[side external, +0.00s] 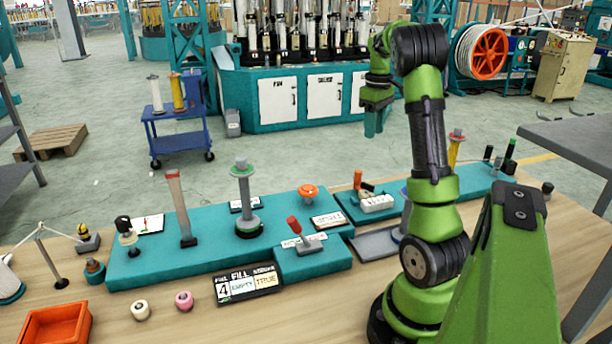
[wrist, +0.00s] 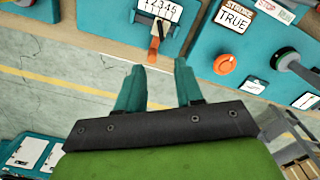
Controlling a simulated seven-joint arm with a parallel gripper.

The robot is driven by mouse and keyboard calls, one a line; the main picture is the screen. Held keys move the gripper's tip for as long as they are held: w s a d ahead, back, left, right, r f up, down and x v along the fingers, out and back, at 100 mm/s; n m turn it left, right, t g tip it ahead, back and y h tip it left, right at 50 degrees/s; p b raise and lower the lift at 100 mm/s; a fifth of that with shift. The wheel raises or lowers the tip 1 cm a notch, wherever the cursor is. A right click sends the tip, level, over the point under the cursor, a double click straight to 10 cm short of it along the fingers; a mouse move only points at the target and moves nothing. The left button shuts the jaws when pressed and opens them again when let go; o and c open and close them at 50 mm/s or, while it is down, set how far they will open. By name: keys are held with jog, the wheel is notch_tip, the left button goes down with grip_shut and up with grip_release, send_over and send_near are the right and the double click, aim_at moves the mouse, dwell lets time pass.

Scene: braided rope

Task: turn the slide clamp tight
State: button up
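My gripper (side external: 373,130) hangs high above the bench, pointing down, apart from everything on it. In the wrist view its two teal fingers (wrist: 159,70) are spread, with nothing between them. No part is labelled as the slide clamp, and I cannot tell for sure which one it is. A round orange knob (side external: 308,191) sits on the teal board; it also shows in the wrist view (wrist: 225,64), right of the fingers. An orange lever (side external: 357,180) stands by a white counter (side external: 377,203). In the wrist view an orange lever (wrist: 155,45) shows beyond the fingertips.
A red-handled lever (side external: 294,225) stands on a raised teal block. A tall spool post (side external: 243,200) and a red-topped post (side external: 180,205) rise from the teal board (side external: 150,260). A sign board (side external: 248,285) and an orange bin (side external: 55,325) are at the front.

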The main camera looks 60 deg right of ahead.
aim_at(368, 184)
notch_tip(368, 184, down, 17)
jog(key=shift+r, duration=0.1)
dwell(0.3)
grip_shut()
